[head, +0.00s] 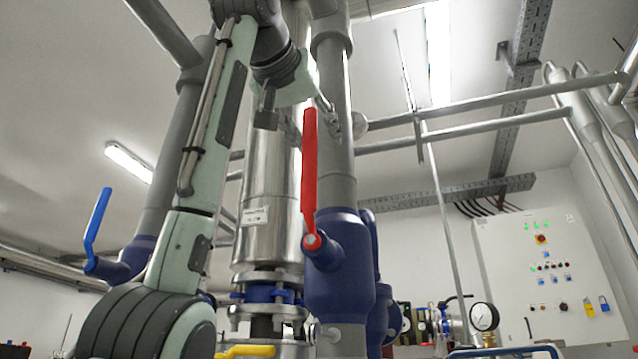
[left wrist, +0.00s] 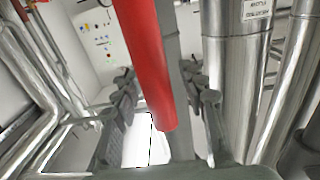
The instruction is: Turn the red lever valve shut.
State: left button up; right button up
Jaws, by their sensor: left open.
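The red lever (head: 309,180) stands nearly upright on its dark blue valve body (head: 337,277), roughly in line with the grey pipe behind it. Its pivot is at the lower end. My left gripper (head: 313,122) is at the lever's upper end, its arm reaching up from the lower left. In the left wrist view the red lever (left wrist: 150,60) comes down from the top between the two spread fingers of the left gripper (left wrist: 168,90). Its free end lies between them. The gripper is open, and I cannot tell whether a finger touches the lever. My right gripper is not in view.
A blue lever (head: 97,228) on another valve stands at the left. A steel cylinder (head: 267,210) stands close behind the gripper. A yellow handle (head: 245,351) is low in front. A pressure gauge (head: 484,317) and a control cabinet (head: 545,265) are at the right.

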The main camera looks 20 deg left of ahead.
pick_arm(q)
jog(key=shift+w, duration=0.5)
jog(key=shift+c, duration=0.3)
grip_shut()
